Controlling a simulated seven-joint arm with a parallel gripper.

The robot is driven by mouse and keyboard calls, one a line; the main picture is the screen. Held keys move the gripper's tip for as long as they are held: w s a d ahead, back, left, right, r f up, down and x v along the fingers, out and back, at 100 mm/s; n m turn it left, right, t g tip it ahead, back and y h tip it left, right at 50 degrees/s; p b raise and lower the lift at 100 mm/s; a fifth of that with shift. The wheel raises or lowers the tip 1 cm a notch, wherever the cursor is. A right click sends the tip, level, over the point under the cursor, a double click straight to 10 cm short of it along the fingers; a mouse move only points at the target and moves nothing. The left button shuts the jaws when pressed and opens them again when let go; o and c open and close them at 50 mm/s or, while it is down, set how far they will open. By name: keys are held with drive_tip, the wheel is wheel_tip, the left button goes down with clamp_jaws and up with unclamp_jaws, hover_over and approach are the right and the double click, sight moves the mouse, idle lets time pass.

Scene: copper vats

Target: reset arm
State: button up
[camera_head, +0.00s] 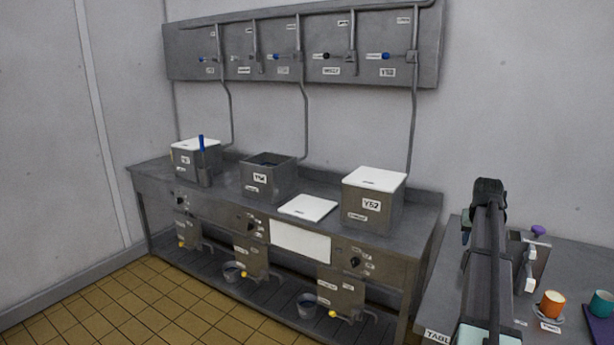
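My dark arm (489,255) stands folded upright at the right, in front of the right-hand table. I cannot make out my gripper or its fingertips; they do not show clearly in this view. It cannot be seen whether anything is held.
Three metal vats (375,202) stand on a long steel bench (325,226); the middle vat (268,180) is open. Its white lid (307,207) lies on the bench. The right table (440,300) bears an orange cup (552,305) and a teal cup (602,304). The tiled floor (120,310) is clear.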

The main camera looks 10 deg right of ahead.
drive_tip(key=w+a+f+n, duration=0.1)
drive_tip(key=w+a+f, duration=0.4)
drive_tip(key=a+f, duration=0.3)
drive_tip(key=w+a+f+n, duration=0.2)
drive_tip(key=w+a+f, duration=0.3)
drive_tip(key=a+f, duration=0.35)
drive_tip(key=s+a+f+n+g+y, duration=0.1)
drive_tip(key=s+a+f, duration=0.1)
drive_tip(key=a+f, duration=0.6)
drive_tip(key=s+a+f+g, duration=0.1)
drive_tip(key=s+a+f, duration=0.2)
drive_tip(key=a+f, duration=0.55)
drive_tip(key=s+a+f+n+g+y, duration=0.1)
drive_tip(key=s+a+f+g, duration=0.1)
drive_tip(key=s+a+f, duration=0.6)
drive_tip(key=s+a+f+n+g, duration=0.1)
drive_tip(key=s+a+f, duration=0.2)
drive_tip(key=s+f, duration=0.75)
drive_tip(key=s+a+f+g, duration=0.1)
drive_tip(key=s+a+f, duration=0.1)
drive_tip(key=s, duration=0.7)
drive_tip(key=s+a+f+g, duration=0.2)
drive_tip(key=s+a+f, duration=0.1)
drive_tip(key=s, duration=0.6)
drive_tip(key=s+a+f+n+g, duration=0.1)
drive_tip(key=s+a+f, duration=0.2)
drive_tip(key=s, duration=0.6)
drive_tip(key=shift+s+a+f+g+y, duration=0.15)
drive_tip(key=shift+s+a+g+y, duration=0.15)
drive_tip(key=shift+g+y, duration=0.1)
